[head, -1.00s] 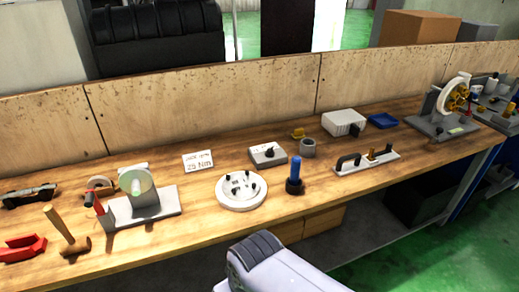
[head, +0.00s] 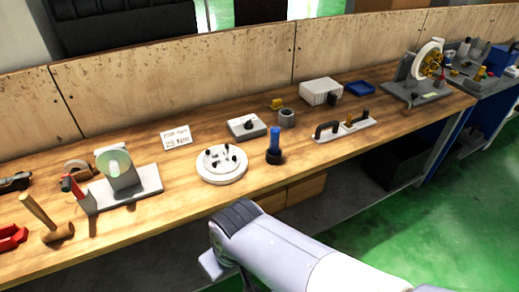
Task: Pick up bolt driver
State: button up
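The bolt driver seems to be the upright tool with a blue handle and a black base (head: 275,146), standing near the front edge of the wooden bench. It stands right of a round white plate with several black-topped pegs (head: 222,163). My arm, a pale grey link with a dark ribbed end, reaches in from the bottom of the head view, in front of the bench. My gripper does not show in the picture, so what it holds cannot be seen.
Behind the driver are a grey box with a black knob (head: 246,127) and a grey ring (head: 287,118). A white bar with black handles (head: 345,130) lies to its right. A hammer (head: 46,220) and a grey fixture (head: 124,188) are left. Bench front edge is close.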

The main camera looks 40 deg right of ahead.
aim_at(275, 131)
jog(key=i+l, duration=0.15)
jog(key=l, duration=0.25)
jog(key=i+l+u, duration=0.1)
jog(key=l, duration=0.3)
jog(key=i+l, duration=0.15)
jog(key=l, duration=0.25)
jog(key=i+l+u, duration=0.1)
jog(key=l, duration=0.3)
